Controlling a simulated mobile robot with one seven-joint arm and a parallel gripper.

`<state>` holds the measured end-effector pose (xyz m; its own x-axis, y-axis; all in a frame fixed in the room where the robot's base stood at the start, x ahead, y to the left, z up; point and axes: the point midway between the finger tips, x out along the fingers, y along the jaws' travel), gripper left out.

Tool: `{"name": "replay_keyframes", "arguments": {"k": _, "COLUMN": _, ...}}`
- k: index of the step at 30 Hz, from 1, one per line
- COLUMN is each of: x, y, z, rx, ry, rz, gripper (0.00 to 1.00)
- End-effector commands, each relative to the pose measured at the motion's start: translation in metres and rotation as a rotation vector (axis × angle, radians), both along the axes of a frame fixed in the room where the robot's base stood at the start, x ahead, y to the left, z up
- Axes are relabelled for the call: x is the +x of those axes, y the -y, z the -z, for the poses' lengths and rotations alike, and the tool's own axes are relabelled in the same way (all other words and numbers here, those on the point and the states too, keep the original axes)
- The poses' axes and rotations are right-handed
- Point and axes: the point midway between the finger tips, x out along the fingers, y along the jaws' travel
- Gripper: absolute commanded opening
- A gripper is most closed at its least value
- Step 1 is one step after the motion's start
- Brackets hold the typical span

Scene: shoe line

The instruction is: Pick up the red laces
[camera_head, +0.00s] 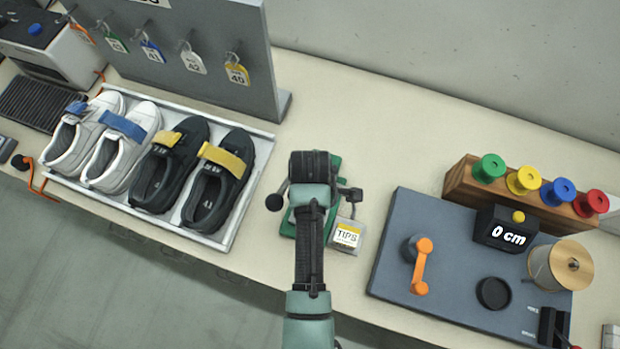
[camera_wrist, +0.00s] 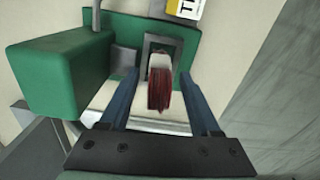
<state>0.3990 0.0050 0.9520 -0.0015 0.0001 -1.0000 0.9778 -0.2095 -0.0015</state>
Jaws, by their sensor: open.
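The red laces (camera_wrist: 159,92) show in the wrist view as a small dark-red bundle at the green tipping machine (camera_wrist: 62,75), in front of its grey slot. My gripper (camera_wrist: 160,82) is open, with one blue finger on each side of the laces. Gaps show between the bundle and both fingers; I see no contact. In the head view my arm and gripper cover most of the green machine (camera_head: 289,226), and the laces are hidden there.
A TIPS box (camera_head: 346,236) stands right of the machine. A white tray (camera_head: 235,236) of shoes lies left, below a hanging-tag board (camera_head: 200,30). Right is a grey measuring board (camera_head: 390,240) with an orange crank (camera_head: 422,265), a wooden spool (camera_head: 562,266) and a rack of coloured spools (camera_head: 460,183).

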Motion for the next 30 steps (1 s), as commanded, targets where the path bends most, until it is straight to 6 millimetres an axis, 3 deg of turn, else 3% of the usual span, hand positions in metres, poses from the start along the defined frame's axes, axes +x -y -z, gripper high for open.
{"name": "replay_keyframes", "arguments": {"k": 5, "x": 0.000, "y": 0.000, "z": 0.015, "rx": 0.000, "ry": 0.000, "rz": 0.000, "gripper": 0.64}}
{"name": "replay_keyframes", "arguments": {"k": 12, "x": 0.001, "y": 0.000, "z": 0.016, "rx": 0.000, "ry": 0.002, "rz": 0.000, "gripper": 0.64}}
{"name": "replay_keyframes", "arguments": {"k": 23, "x": 0.000, "y": 0.000, "z": 0.016, "rx": 0.000, "ry": 0.002, "rz": 0.000, "gripper": 0.01}}
{"name": "replay_keyframes", "arguments": {"k": 30, "x": 0.001, "y": 0.000, "z": 0.016, "rx": 0.000, "ry": 0.002, "rz": 0.000, "gripper": 0.00}}
